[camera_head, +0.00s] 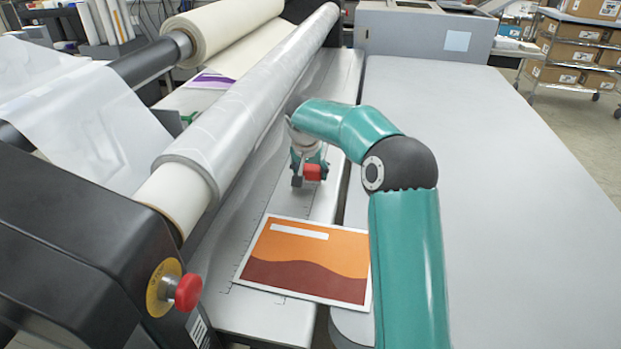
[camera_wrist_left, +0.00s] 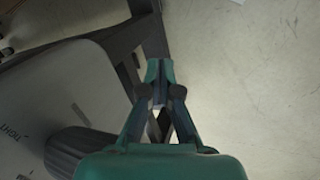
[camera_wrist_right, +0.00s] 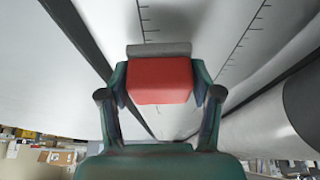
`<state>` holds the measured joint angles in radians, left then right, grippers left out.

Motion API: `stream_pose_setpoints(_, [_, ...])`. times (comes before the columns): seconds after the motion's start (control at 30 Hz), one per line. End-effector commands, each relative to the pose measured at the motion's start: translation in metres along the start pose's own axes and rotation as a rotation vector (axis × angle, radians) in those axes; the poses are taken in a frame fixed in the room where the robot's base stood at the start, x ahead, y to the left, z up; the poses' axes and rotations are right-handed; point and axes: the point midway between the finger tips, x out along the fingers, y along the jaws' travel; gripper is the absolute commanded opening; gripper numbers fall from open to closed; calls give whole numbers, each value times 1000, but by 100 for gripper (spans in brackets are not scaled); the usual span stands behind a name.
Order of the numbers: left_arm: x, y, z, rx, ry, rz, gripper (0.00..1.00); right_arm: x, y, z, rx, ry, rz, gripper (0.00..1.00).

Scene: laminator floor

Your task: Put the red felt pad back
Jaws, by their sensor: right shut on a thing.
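The red felt pad (camera_head: 312,172) is a small red block with a grey strip along its far edge. It shows large in the right wrist view (camera_wrist_right: 160,82). My right gripper (camera_head: 309,165) is shut on it, with one finger at each side. It holds the pad at the light grey laminator bed (camera_head: 270,205), beyond the orange print; I cannot tell whether the pad touches the bed. My left gripper (camera_wrist_left: 160,82) is shut and empty, with its fingertips together. It shows only in its wrist view, above the floor beside a machine part.
The orange and brown print (camera_head: 306,258) lies flat on the bed in front. The long film-wrapped roller (camera_head: 235,105) runs beside the bed at left. A red stop button (camera_head: 188,291) sticks out at lower left. The grey side table (camera_head: 490,160) is clear.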

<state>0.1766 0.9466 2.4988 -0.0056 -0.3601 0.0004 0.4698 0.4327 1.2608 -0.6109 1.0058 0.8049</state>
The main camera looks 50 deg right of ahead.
Motion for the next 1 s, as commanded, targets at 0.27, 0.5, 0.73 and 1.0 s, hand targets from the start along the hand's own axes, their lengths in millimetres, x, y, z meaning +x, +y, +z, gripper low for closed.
stream_pose_setpoints(0.27, [0,0,0,0,0,0,0,19,0,8,0,1,0,36])
stream_pose_setpoints(0.5, [3,-1,0,0,0,0,0,22,0,9,0,1,0,36])
stream_pose_setpoints(0.73, [2,-1,0,0,0,0,0,21,0,8,0,0,0,89])
stream_pose_setpoints(1.0, [1,0,0,0,0,0,0,20,0,8,0,0,0,89])
